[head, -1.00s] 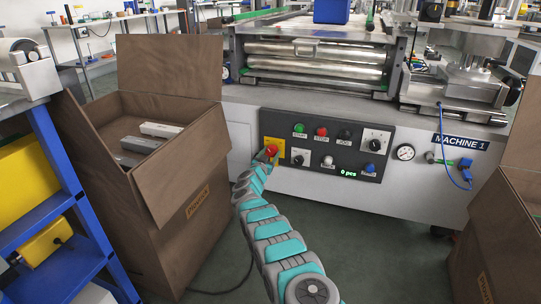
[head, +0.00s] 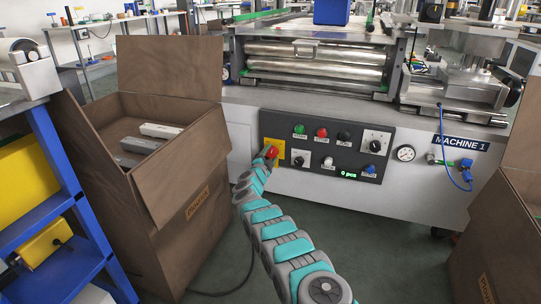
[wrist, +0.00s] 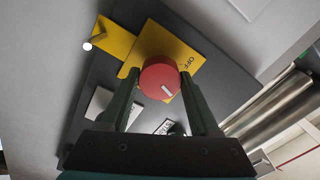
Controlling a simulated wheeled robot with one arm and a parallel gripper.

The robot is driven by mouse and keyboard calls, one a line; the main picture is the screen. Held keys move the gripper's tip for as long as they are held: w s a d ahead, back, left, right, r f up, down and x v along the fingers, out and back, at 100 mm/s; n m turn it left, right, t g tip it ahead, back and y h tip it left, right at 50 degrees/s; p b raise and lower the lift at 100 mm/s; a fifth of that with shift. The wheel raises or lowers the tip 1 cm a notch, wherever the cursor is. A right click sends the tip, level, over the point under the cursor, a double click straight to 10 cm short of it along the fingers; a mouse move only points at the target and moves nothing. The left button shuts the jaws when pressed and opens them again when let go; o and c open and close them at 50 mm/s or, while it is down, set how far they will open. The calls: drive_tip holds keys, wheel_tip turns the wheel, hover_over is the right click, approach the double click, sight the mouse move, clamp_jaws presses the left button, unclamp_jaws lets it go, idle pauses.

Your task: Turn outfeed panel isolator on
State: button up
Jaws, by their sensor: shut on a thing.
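The isolator has a round red knob (wrist: 160,77) on a yellow plate (wrist: 186,62), at the left end of a dark control panel. The yellow plate also shows in the head view (head: 280,143), with the red knob (head: 272,152) partly behind my gripper. My gripper (wrist: 158,88) is shut on the knob, with one dark finger on each side of it. Any ON lettering cannot be made out.
The dark panel (head: 330,176) carries several push buttons, dials and a green display to the right. An open cardboard box (head: 165,215) with grey bars stands close left of my arm. A pressure gauge (head: 404,153) is right of the panel.

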drive_tip(key=m+p, duration=0.1)
drive_tip(key=m, duration=0.3)
drive_tip(key=shift+m, duration=0.8)
drive_tip(key=o, duration=1.4)
drive_tip(key=shift+c, duration=0.2)
drive_tip(key=shift+p, duration=0.3)
drive_tip(key=v, duration=0.7)
drive_tip(key=shift+s+p, duration=0.35)
drive_tip(key=shift+p, duration=0.1)
